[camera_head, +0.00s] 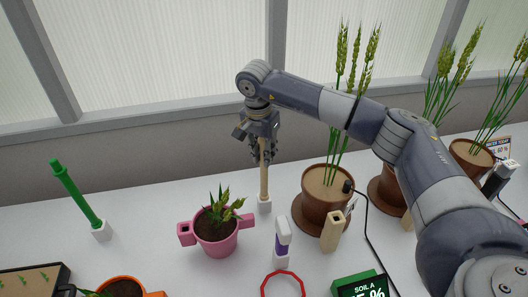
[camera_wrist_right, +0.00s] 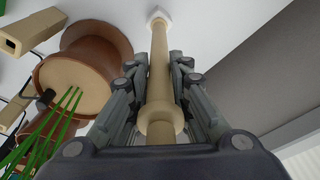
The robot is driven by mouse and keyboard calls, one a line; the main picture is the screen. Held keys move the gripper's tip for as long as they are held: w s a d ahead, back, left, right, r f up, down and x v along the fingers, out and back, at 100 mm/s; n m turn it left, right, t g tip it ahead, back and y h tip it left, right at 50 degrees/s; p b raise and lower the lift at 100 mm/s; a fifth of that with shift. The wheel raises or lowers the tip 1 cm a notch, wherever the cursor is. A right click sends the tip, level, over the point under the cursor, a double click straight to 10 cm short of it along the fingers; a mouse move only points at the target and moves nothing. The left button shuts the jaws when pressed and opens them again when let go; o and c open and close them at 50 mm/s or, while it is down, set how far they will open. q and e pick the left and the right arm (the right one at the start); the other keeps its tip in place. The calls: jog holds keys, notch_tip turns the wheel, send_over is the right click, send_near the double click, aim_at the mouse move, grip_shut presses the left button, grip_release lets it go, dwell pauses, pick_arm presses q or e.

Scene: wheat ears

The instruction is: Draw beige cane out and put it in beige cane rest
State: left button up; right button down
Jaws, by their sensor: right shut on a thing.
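The beige cane (camera_head: 264,183) stands upright, its lower end at a small white holder (camera_head: 264,205). My right gripper (camera_head: 262,158) is shut on the cane's upper part. In the right wrist view the cane (camera_wrist_right: 159,65) runs between the fingers, with a wider collar near the palm and the white holder (camera_wrist_right: 158,15) at its far end. Whether the tip is still inside the holder is hard to tell. A beige hollow square post (camera_head: 333,232), which looks like the beige cane rest, stands in front of a brown pot. My left gripper is not in view.
A pink pot (camera_head: 216,246) with side sockets stands left of the cane. The brown wheat pot (camera_head: 318,212) is to its right, and a purple-and-white piece (camera_head: 282,240) is in front. A green cane (camera_head: 77,195) leans at left. A black cable lies at right.

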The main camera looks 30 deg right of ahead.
jog(key=c, duration=1.4)
grip_release()
